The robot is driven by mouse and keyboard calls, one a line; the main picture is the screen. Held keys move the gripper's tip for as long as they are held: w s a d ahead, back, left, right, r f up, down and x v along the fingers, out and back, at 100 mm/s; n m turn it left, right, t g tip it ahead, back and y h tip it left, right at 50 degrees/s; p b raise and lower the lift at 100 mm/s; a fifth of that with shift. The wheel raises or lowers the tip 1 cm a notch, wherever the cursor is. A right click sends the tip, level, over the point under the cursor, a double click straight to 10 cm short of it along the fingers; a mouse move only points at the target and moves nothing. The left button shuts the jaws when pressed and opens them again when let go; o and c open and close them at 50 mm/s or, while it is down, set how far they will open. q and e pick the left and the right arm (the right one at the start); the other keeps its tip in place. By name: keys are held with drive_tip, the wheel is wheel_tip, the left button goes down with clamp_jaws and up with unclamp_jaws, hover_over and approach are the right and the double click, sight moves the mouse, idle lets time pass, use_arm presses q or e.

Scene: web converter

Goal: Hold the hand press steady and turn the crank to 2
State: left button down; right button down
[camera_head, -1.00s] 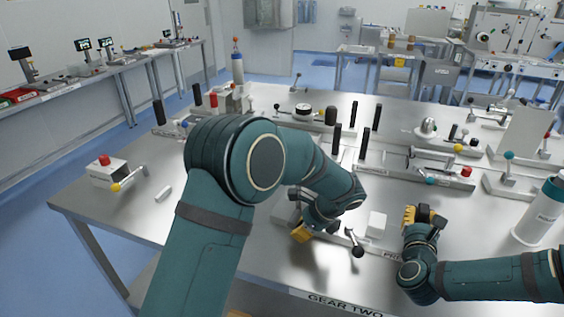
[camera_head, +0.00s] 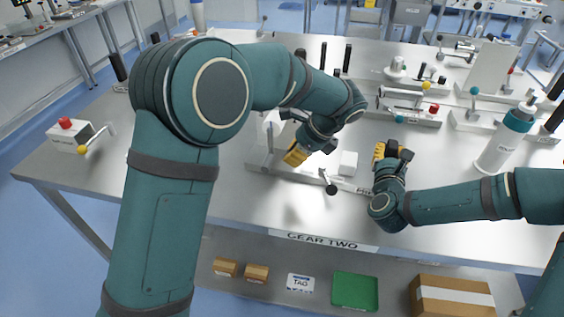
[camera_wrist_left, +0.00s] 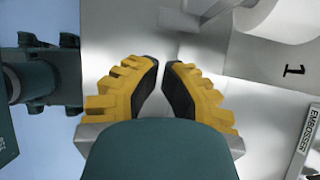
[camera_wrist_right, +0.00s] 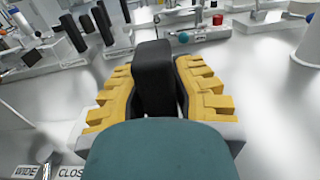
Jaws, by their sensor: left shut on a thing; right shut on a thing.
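The hand press appears to be the grey and white device (camera_head: 275,128) on the front bench, partly hidden behind my left arm. My left gripper (camera_head: 294,154) is beside it, fingers pointing down. In the left wrist view its fingertips (camera_wrist_left: 161,63) are nearly together at a grey metal plate; the gripped part is hidden. My right gripper (camera_head: 385,152) is shut around a black upright handle (camera_wrist_right: 154,75). A lever with a black knob (camera_head: 331,188) stands between the grippers, touched by neither.
A white block (camera_head: 348,163) sits between the grippers. A white bottle with a teal cap (camera_head: 497,150) stands right. A box with a red button and yellow-knobbed crank (camera_head: 70,135) is at the left corner. Cartons and a green tray (camera_head: 355,291) lie on the shelf below.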

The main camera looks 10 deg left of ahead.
drive_tip(key=shift+s+f, duration=0.1)
drive_tip(key=shift+f, duration=0.45)
use_arm(q)
drive_tip(key=v, duration=0.2)
drive_tip(key=shift+d+r, duration=0.2)
drive_tip(key=shift+f, duration=0.15)
use_arm(e)
drive_tip(key=shift+r, duration=0.5)
drive_tip(key=c, duration=0.9)
unclamp_jaws()
drive_tip(key=shift+o, duration=0.2)
drive_tip(key=shift+d+r, duration=0.1)
drive_tip(key=s, duration=0.7)
drive_tip(key=shift+a, duration=0.35)
